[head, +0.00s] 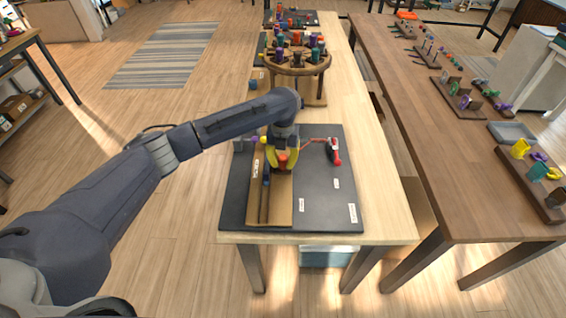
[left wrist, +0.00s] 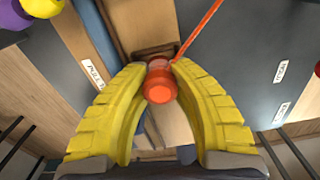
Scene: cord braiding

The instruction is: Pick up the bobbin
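An orange bobbin (head: 282,159) sits at the wooden board on the black mat, with an orange cord running from it to the right. In the left wrist view the bobbin (left wrist: 161,84) is between the yellow fingertips of my left gripper (left wrist: 160,72). Both fingertips meet its sides with no clear gap. In the head view my left gripper (head: 282,158) points down over the board, around the bobbin. Whether the bobbin touches the surface beneath is hidden. My right gripper is in neither view.
The wooden board (head: 279,210) and black mat (head: 325,205) lie on the pale table. A red and white item (head: 334,152) is to the right. A round wooden stand (head: 297,62) with coloured bobbins is behind. A brown table (head: 440,150) with racks stands right.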

